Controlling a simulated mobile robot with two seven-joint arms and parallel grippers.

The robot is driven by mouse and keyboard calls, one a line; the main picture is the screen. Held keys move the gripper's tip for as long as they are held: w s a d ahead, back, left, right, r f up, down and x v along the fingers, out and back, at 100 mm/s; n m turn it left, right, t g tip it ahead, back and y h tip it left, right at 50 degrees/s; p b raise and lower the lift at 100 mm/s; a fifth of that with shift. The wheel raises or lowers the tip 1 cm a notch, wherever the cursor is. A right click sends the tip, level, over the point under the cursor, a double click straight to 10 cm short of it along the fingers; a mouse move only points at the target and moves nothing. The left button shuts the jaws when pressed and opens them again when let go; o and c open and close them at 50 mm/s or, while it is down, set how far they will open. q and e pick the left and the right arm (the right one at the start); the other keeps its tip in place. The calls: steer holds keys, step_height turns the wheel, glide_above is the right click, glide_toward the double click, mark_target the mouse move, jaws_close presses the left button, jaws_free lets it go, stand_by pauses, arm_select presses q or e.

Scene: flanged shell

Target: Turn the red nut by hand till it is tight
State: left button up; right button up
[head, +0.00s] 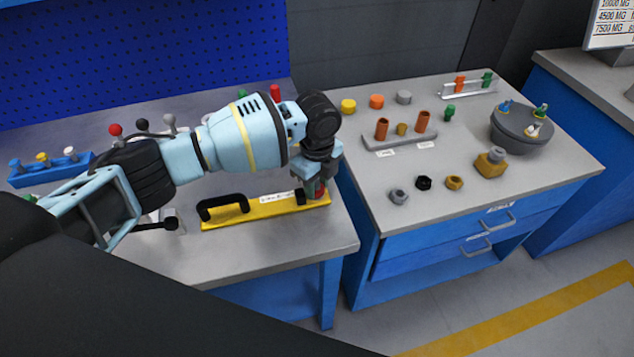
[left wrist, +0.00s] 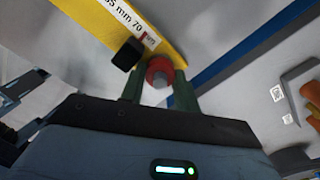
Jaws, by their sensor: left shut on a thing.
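A yellow plate (head: 265,210) with a black handle (head: 224,205) and a printed white label lies near the front right edge of the left bench. The red nut (left wrist: 160,70) sits at the plate's right end, with a grey stud end in its middle. In the head view only a sliver of its red shows beneath my gripper. My left gripper (head: 314,190) points down over that end. In the left wrist view its two greenish fingers (left wrist: 160,82) stand on either side of the nut, shut on it. A black block (left wrist: 127,54) is close beside the nut. My right gripper is out of view.
The right bench (head: 365,195) carries several loose nuts, a grey holder (head: 400,141) with orange cylinders, and a round grey shell (head: 522,128). A gap separates the benches. Colored knobs on levers (head: 116,130) and a blue rack (head: 50,168) stand further left.

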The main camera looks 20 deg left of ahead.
arm_select(q)
steer(key=shift+r, duration=0.1)
steer(key=o, duration=1)
